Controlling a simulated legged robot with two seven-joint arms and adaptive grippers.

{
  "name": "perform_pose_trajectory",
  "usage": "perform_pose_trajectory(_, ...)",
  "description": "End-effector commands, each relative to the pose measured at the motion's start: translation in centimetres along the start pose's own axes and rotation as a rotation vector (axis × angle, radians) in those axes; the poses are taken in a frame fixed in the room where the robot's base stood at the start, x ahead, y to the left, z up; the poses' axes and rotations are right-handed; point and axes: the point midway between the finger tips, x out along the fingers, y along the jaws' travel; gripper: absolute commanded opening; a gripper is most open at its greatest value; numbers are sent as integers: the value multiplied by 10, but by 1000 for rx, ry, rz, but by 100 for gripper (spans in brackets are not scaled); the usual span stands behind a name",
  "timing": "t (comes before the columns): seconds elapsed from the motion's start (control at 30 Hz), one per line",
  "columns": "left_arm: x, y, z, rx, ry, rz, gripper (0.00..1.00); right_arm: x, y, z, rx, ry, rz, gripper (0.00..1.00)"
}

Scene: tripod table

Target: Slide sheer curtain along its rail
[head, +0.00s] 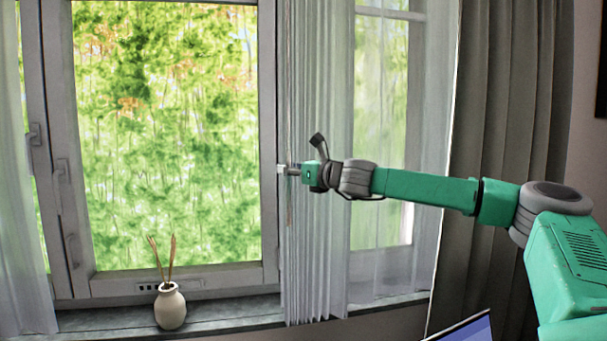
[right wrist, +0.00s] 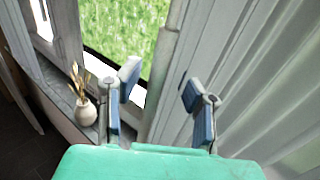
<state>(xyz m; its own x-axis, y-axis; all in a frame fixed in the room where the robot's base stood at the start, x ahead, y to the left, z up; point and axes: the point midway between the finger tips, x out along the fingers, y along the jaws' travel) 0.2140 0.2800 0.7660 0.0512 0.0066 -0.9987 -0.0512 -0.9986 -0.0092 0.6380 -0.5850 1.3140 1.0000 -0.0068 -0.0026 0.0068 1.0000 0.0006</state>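A sheer white curtain (head: 318,80) hangs in folds right of the middle window, bunched at its left edge and thinner to the right. Its folds also fill the right side of the right wrist view (right wrist: 235,65). My right gripper (head: 284,169) is at the curtain's left edge, about mid-height. In the right wrist view its two blue-padded fingers (right wrist: 160,92) are spread apart, with the curtain's edge showing behind the gap. I cannot tell whether they touch the cloth. The rail is out of view. My left gripper is not in view.
Another sheer curtain (head: 18,230) hangs at the far left. A cream vase (head: 171,309) with dry stalks stands on the sill (head: 235,312). Window handles (head: 63,185) stick out at the left. A dark curtain (head: 500,90) hangs behind my right arm.

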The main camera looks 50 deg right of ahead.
Motion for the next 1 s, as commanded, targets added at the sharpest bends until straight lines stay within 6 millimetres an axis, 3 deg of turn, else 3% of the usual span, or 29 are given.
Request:
perform_pose_trajectory(0.8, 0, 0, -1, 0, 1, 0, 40, -97, -2, -4, 10, 0, 2, 33)
perform_pose_trajectory(1.0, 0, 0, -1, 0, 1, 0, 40, -111, -3, -5, 5, 3, 2, 33)
